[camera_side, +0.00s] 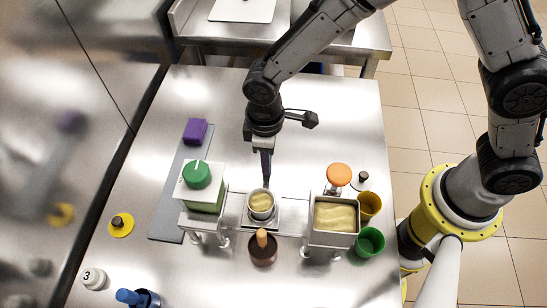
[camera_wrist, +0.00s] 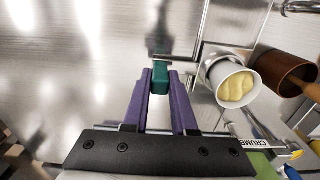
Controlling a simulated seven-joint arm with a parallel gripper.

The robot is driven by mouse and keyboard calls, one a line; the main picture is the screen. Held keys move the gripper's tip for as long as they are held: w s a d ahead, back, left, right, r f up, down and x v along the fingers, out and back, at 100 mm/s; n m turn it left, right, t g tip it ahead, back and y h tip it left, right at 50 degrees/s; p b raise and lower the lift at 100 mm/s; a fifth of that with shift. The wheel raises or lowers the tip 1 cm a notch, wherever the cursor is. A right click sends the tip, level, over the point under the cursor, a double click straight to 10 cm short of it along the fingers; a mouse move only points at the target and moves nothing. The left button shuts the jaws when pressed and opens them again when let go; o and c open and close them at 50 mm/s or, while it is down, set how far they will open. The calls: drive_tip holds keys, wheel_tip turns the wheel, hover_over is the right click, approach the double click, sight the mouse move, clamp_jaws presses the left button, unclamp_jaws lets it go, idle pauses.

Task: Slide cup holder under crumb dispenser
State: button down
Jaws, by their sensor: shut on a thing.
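The cup holder (camera_side: 249,224) is a metal carriage on a rail between two dispensers. It carries a pale cup of yellow filling (camera_side: 262,202), also seen in the wrist view (camera_wrist: 237,88). My gripper (camera_side: 267,183) comes down behind the cup. In the wrist view its purple fingers (camera_wrist: 160,77) are shut on the holder's teal handle (camera_wrist: 160,82). The left dispenser (camera_side: 203,190) has a green knob and green contents. A CRUMB label (camera_wrist: 252,128) shows on that side in the wrist view. The holder stands between the dispensers, under neither outlet.
The right dispenser (camera_side: 334,238) has an open hopper of yellow filling. An orange knob (camera_side: 339,175) stands behind it. A brown pot (camera_side: 263,251) stands in front of the holder. Yellow (camera_side: 369,205) and green (camera_side: 370,242) cups stand at right. A purple block (camera_side: 195,131) lies behind left.

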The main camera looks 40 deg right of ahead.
drive_tip(key=w+a, duration=0.7)
drive_tip(key=shift+w+a+r, duration=0.15)
drive_tip(key=shift+w+a, duration=0.1)
drive_tip(key=shift+w, duration=0.05)
drive_tip(key=c, duration=0.7)
unclamp_jaws()
drive_tip(key=shift+c, duration=0.2)
wheel_tip(320, 180, up, 14)
drive_tip(key=shift+s+f, duration=0.1)
drive_tip(key=shift+f, duration=0.05)
